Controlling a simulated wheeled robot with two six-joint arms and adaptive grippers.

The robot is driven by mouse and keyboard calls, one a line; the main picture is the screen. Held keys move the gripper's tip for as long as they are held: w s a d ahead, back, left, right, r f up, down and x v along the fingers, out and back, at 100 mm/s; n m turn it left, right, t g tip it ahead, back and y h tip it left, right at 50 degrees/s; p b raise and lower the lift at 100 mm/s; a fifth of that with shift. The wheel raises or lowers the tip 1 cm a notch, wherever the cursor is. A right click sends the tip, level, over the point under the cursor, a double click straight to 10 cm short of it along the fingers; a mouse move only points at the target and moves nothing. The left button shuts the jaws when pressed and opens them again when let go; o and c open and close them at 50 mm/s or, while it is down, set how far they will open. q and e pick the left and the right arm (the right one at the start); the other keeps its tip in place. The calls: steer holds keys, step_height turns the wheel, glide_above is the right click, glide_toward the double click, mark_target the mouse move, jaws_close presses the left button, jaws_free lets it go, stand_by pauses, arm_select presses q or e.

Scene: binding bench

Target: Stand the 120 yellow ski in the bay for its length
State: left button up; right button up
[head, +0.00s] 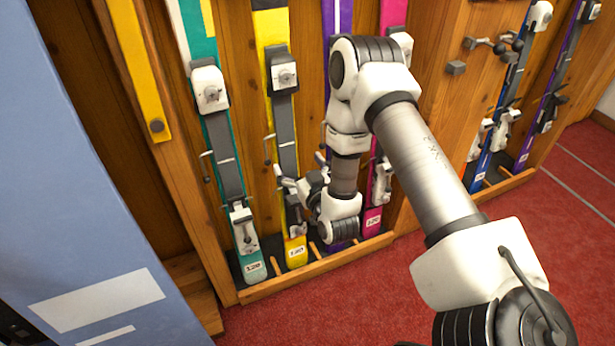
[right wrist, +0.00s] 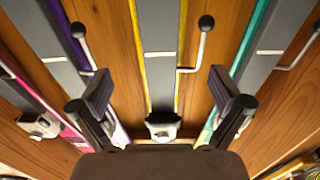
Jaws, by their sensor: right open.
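The yellow ski (head: 275,35) stands upright in the wooden rack, between a teal ski and a purple ski. Its foot has a small white label that seems to read 120, and it stands between low wooden dividers. In the right wrist view the yellow ski (right wrist: 158,50), with its grey binding plate, runs up the middle between my fingers. My right gripper (right wrist: 161,82) is open, one finger on each side of the ski, with gaps. In the head view the right gripper (head: 298,195) is low in front of the ski, partly hidden by my wrist. My left gripper is out of view.
The teal ski (head: 222,135) stands left of the yellow one; the purple ski (head: 337,15) and pink ski (head: 392,12) stand right. Thin hooked levers (right wrist: 200,45) jut beside the skis. A low wooden rail (head: 320,266) fronts the rack. Blue and violet skis stand farther right.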

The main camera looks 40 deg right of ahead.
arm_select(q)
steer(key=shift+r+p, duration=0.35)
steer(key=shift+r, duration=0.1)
arm_select(e)
steer(key=shift+v, duration=2.85)
